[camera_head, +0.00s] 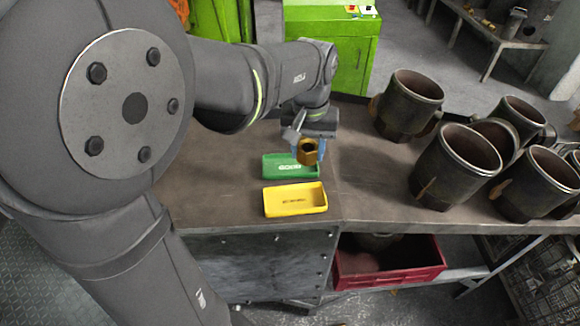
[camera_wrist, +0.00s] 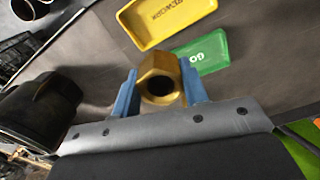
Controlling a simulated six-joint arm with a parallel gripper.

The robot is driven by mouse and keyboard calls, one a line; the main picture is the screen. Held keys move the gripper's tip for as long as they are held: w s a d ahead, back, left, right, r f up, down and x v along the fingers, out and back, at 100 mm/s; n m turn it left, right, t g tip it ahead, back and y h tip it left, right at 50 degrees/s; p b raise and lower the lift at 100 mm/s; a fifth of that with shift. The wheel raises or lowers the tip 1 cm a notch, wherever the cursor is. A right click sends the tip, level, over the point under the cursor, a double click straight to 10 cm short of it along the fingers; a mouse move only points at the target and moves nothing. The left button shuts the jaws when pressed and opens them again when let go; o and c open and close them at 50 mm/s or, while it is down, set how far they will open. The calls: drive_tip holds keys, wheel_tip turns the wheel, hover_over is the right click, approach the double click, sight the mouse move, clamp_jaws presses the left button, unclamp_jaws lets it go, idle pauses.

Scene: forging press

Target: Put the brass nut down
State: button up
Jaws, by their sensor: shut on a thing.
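The brass nut (camera_head: 309,150) is a gold hexagonal piece with a round hole. My gripper (camera_head: 309,148) is shut on it, holding it above the bench by the right end of the green tray. In the wrist view the nut (camera_wrist: 160,78) sits between the two blue fingers of my gripper (camera_wrist: 160,85). The green tray (camera_head: 272,170), with a label that looks like "GOOD", lies flat on the bench. The yellow tray (camera_head: 295,210), labelled "REWORK" in the wrist view (camera_wrist: 150,38), lies nearer the bench's front edge. Both trays look empty where they show.
Several large dark metal cylinders (camera_head: 455,165) stand on the bench (camera_head: 375,180) to the right. A red bin (camera_head: 390,277) is on a shelf below. A green cabinet (camera_head: 335,60) stands behind. The bench left of the trays is clear.

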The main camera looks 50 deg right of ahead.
drive_tip(key=shift+s+d+r, duration=0.1)
drive_tip(key=shift+s+d, duration=0.05)
drive_tip(key=shift+s, duration=0.4)
hover_over(277, 169)
wheel_tip(277, 169, down, 7)
drive_tip(key=shift+w, duration=0.15)
drive_tip(key=shift+f, duration=1.9)
drive_tip(key=shift+f, duration=0.15)
drive_tip(key=o, duration=1.3)
wheel_tip(277, 169, up, 12)
drive_tip(key=shift+r, duration=0.15)
